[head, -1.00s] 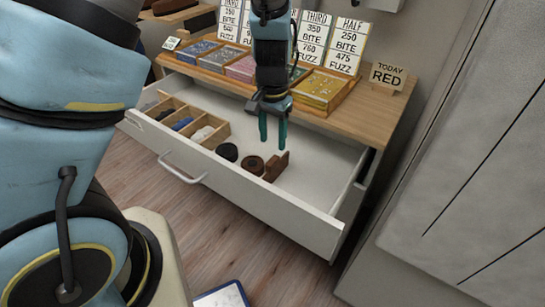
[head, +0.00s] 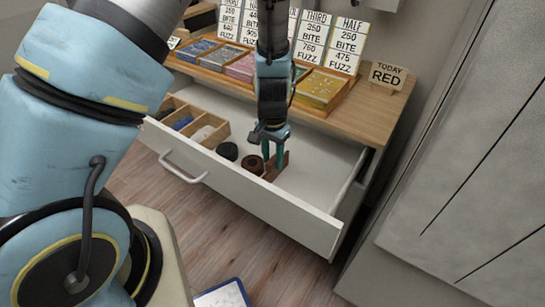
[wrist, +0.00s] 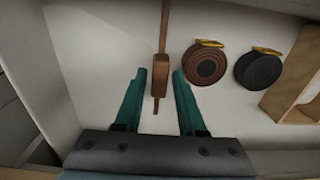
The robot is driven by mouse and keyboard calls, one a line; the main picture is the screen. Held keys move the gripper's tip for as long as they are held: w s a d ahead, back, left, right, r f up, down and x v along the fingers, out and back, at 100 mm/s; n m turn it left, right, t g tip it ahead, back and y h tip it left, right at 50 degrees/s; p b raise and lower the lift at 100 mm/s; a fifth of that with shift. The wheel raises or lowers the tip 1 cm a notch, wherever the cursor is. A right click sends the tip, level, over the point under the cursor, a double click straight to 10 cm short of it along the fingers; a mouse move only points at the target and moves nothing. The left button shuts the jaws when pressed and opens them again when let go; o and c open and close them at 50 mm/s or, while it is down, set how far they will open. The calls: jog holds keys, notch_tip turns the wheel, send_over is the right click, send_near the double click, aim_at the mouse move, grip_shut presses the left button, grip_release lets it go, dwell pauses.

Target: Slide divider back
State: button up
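The brown divider (head: 278,167) stands in the open white drawer (head: 318,170), to the right of the rolled items. In the wrist view the divider (wrist: 160,72) is a narrow brown bar with a thicker block, seen from above. My gripper (head: 271,157) is down in the drawer at the divider. In the wrist view my gripper (wrist: 157,80) has its green fingers open, one on each side of the divider's near end. A gap shows between each finger and the divider, the smaller one on the right.
A brown roll (wrist: 206,63) and a dark roll (wrist: 258,70) lie just beside the divider. A wooden compartment tray (head: 211,131) fills the drawer's left part. The drawer's right part is empty. Bead boxes and price cards stand on the top above.

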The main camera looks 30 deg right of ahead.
grip_shut()
dwell(1.1)
